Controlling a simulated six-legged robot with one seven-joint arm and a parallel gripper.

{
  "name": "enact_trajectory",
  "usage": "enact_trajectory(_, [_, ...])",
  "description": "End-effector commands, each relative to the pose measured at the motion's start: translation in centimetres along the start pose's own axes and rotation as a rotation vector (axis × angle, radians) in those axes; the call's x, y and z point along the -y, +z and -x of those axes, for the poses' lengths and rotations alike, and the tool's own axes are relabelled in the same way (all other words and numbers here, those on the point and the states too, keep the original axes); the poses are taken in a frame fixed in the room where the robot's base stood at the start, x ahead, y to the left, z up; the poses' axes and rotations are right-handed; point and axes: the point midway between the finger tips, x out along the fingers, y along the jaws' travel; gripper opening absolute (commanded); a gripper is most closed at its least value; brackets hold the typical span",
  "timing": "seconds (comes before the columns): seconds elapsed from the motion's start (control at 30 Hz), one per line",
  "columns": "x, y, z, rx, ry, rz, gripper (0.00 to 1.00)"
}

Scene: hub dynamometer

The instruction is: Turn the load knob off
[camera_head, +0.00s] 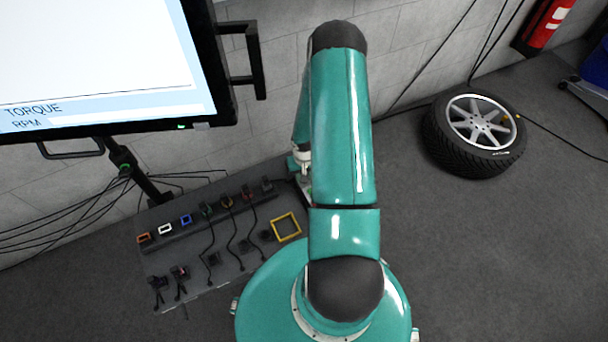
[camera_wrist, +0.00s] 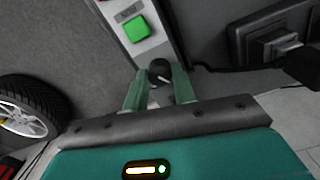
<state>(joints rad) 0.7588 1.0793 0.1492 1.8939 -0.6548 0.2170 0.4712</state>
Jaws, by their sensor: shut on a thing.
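The load knob (camera_wrist: 158,68) is a small black round knob at the end of a narrow grey panel (camera_wrist: 154,48), in the middle of the wrist view. My gripper (camera_wrist: 161,75) has one green finger on each side of the knob and is shut on it. The fingers cover the knob's sides, and I cannot read its setting. A square green button (camera_wrist: 135,29) sits on the same panel, just beyond the knob. In the head view my teal arm hides the knob and most of the gripper.
A large monitor (camera_head: 95,55) stands at the upper left in the head view. Below it lies a dark board (camera_head: 215,282) with several sockets and cables, and a yellow square frame (camera_head: 286,226). A wheel (camera_head: 473,135) lies on the right; floor between is clear.

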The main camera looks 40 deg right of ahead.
Motion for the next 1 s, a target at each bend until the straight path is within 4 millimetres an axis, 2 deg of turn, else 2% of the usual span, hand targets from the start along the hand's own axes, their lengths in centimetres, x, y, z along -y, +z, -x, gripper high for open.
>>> enact_trajectory(0.6, [-0.01,-0.05,0.04,-0.001,0.0,0.492,0.03])
enact_trajectory(1.0, [0.0,-0.05,0.04,-0.001,0.0,0.631,0.03])
